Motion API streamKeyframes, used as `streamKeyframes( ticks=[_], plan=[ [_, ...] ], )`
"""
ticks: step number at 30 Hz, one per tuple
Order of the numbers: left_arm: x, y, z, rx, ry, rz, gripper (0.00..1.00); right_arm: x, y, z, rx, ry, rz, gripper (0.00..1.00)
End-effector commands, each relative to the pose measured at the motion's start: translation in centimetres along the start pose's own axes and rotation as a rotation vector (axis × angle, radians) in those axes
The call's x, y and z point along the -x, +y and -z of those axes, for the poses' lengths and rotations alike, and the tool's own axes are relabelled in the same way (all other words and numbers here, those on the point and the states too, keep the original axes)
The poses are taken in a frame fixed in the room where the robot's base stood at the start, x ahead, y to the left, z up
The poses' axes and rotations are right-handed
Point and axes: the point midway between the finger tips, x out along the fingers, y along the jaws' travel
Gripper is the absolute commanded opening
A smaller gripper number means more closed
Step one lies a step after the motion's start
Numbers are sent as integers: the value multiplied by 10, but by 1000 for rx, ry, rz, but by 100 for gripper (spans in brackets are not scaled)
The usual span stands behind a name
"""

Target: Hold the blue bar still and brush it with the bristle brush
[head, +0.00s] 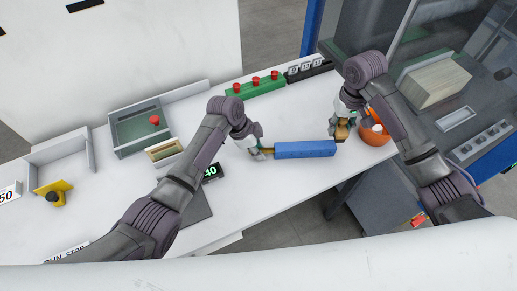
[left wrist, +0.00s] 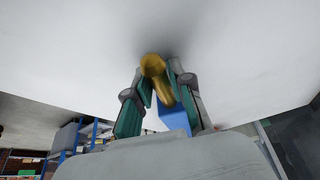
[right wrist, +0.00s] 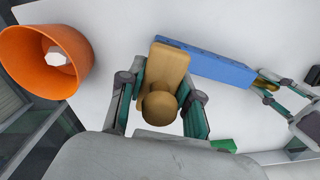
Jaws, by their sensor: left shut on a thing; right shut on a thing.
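The blue bar (head: 305,149) lies along the white table near its front edge, with a brass-coloured rod at its left end. My left gripper (head: 262,153) is shut on that rod; the left wrist view shows the rod (left wrist: 153,68) between the fingers and the blue bar (left wrist: 173,120) behind. My right gripper (head: 341,125) is shut on the wooden brush (head: 342,133), near the bar's right end. In the right wrist view the brush (right wrist: 168,70), with its round knob, overlaps the end of the blue bar (right wrist: 205,65). Its bristles are hidden, and I cannot tell whether it touches the bar.
An orange bowl (head: 375,137) stands right of the brush, with a pale object inside. A green box with red buttons (head: 255,86) is at the back. A grey tray (head: 140,130) and small display (head: 211,172) are to the left. The table between is clear.

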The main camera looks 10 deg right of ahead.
Motion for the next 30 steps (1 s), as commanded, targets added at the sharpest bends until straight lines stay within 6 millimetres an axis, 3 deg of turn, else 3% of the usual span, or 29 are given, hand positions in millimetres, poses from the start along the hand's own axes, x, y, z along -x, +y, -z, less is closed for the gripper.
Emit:
streamKeyframes(
  ticks=[9, 10, 15, 25, 30],
  plan=[
    [0, 0, 0, 0, 0, 0, 0, 6, 0, 0, 0, 1, 1, 0],
    [0, 0, 0, 0, 0, 0, 23, 6, 0, 0, 0, 1, 1, 0],
    [0, 0, 0, 0, 0, 0, 51, 5, 0, 0, 0, 0, 1, 0],
    [2, 0, 0, 0, 0, 1, 51, 5, 0, 0, 0, 0, 1, 0],
    [22, -1, 0, 0, 1, 4, 51, 5, 0, 0, 0, 0, 1, 0]
  ],
)
